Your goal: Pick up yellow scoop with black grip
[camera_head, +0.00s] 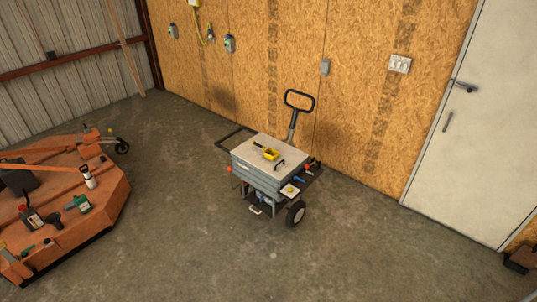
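The yellow scoop with a black grip (271,154) lies on the pale flat top of a grey wheeled cart (255,179) near the middle of the view. Its yellow part is toward the right and its dark grip points to the upper left. My gripper is not in view, so its state does not show.
A dark handle (299,101) rises behind the cart. Small items lie on the cart's right side shelf (305,184). An orange mower deck (85,225) with tools on it stands at left. A wooden wall (270,60) and white door (475,120) are behind. Concrete floor around the cart is clear.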

